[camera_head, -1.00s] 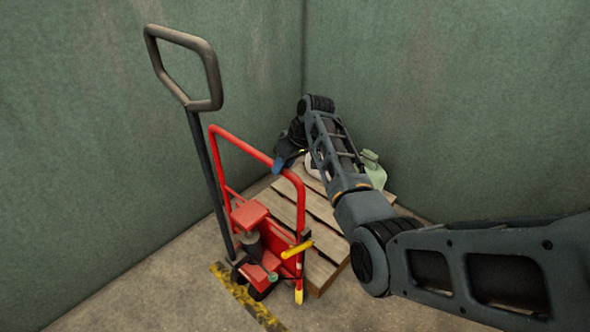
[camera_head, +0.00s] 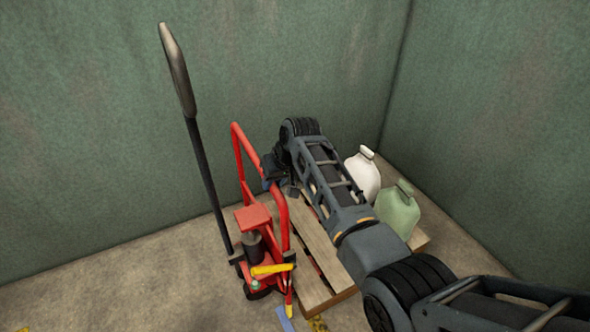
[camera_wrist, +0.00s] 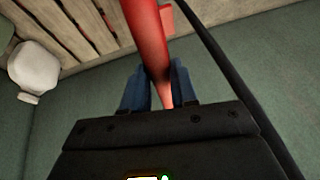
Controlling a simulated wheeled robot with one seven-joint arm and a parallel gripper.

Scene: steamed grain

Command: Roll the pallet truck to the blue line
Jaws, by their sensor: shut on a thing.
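The red pallet truck (camera_head: 252,217) stands left of centre in the head view, with a tall dark handle bar (camera_head: 203,165) and a loop grip seen nearly edge-on. Its forks are hidden by the wooden pallet. My gripper (camera_head: 272,172) is shut on the top of the truck's red tube frame. In the wrist view the blue fingers (camera_wrist: 161,85) close around the red tube (camera_wrist: 146,35). A short piece of blue line (camera_head: 285,319) shows on the floor at the bottom edge, in front of the truck.
A wooden pallet (camera_head: 316,270) sits at the truck, bearing a white jug (camera_head: 363,177) and a green jug (camera_head: 397,211). Bits of yellow-black floor marking (camera_head: 317,325) show at the bottom. Green walls (camera_head: 300,60) meet in a corner behind. Bare floor (camera_head: 130,285) lies to the left.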

